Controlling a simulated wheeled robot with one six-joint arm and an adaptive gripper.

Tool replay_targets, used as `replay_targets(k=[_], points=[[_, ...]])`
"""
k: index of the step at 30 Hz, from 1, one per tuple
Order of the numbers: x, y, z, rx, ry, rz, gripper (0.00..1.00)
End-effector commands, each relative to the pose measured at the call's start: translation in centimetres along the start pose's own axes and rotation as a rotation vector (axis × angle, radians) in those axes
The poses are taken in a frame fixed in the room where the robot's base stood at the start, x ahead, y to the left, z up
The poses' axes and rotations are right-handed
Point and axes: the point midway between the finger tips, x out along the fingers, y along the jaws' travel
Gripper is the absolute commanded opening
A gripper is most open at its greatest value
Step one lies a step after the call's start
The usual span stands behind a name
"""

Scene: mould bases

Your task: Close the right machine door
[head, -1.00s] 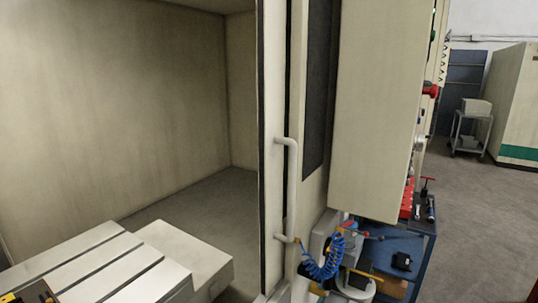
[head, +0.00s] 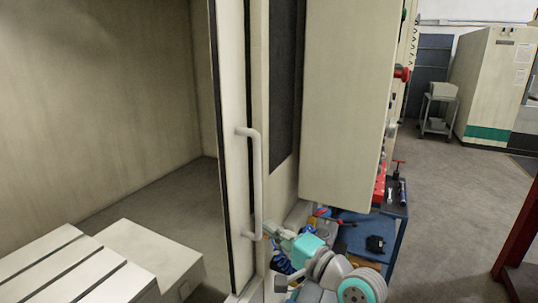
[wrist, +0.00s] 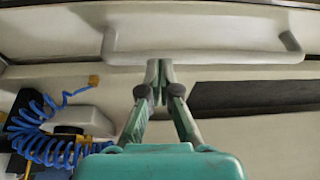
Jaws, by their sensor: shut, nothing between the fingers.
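The right machine door (head: 232,120) stands open at the edge of the machine opening, seen nearly edge-on in the head view. Its pale vertical bar handle (head: 258,185) is on the near face. In the wrist view the handle (wrist: 205,57) runs across the top of the picture. My gripper (head: 269,229) has teal and grey parts and is beside the handle's lower end in the head view. In the wrist view its fingertips (wrist: 160,65) are together and empty, at the bar's edge. I cannot tell whether they touch it.
A slotted pale machine table (head: 75,265) lies inside the opening at lower left. A beige cabinet panel (head: 350,100) stands right of the door, with a blue tool cart (head: 365,235) below it. A coiled blue hose (wrist: 45,130) hangs near my gripper. Floor at right is open.

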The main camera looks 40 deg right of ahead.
Motion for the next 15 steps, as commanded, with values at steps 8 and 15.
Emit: replay_targets(k=[8,15], points=[[-0.2,-9.9,-4.0,0.062,-0.099,-0.031,0.00],[-2.2,-16.6,-5.8,0.067,-0.170,0.007,0.00]])
